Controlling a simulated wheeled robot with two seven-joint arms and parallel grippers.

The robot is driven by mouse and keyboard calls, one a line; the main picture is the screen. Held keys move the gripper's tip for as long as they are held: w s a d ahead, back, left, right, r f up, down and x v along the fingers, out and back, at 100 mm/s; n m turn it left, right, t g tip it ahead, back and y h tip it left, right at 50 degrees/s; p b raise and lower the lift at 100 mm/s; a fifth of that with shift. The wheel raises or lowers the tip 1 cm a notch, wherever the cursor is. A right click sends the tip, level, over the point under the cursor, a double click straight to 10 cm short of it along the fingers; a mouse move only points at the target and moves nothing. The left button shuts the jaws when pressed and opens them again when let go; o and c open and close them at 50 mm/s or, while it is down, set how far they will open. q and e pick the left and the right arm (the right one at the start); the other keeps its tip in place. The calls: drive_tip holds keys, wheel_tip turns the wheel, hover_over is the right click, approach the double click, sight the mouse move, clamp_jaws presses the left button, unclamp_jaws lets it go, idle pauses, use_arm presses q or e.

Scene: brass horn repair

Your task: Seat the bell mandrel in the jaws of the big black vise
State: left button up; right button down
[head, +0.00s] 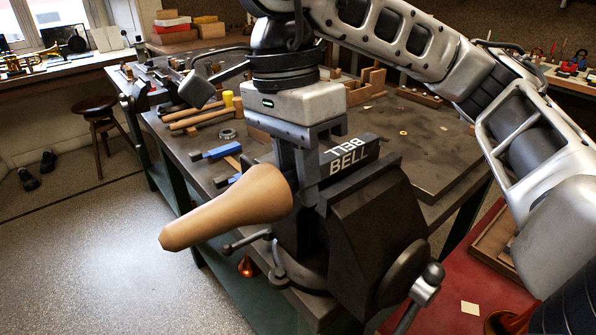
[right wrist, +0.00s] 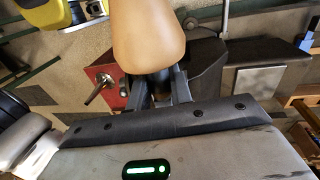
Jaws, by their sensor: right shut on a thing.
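The bell mandrel (head: 225,212) is a tan tapered form. In the head view it lies nearly level, its narrow end to the lower left and its broad rounded end at my right gripper (head: 298,180). My right gripper is shut on it, fingers pointing down. In the right wrist view the mandrel (right wrist: 148,42) stands out beyond the fingers (right wrist: 160,90). The big black vise (head: 372,235) is right beside the gripper, with a block marked BELL (head: 348,158) at its top. The gripper hides the mandrel's held part, so I cannot tell whether it touches the jaws. My left gripper is not in view.
The dark workbench (head: 430,135) holds wooden-handled tools (head: 195,115), blue-handled tools (head: 215,152) and a yellow cylinder (head: 228,98) left of my arm. A red surface (head: 455,292) lies at lower right. A stool (head: 98,120) stands at left; the floor there is mostly open.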

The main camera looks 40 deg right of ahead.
drive_tip(key=shift+f, duration=0.1)
drive_tip(key=shift+f+b, duration=0.85)
drive_tip(key=shift+f, duration=0.1)
drive_tip(key=shift+f+b, duration=0.55)
drive_tip(key=shift+f, duration=0.1)
idle(0.9)
drive_tip(key=c, duration=1.2)
unclamp_jaws()
drive_tip(key=shift+f, duration=0.1)
drive_tip(key=shift+o, duration=0.2)
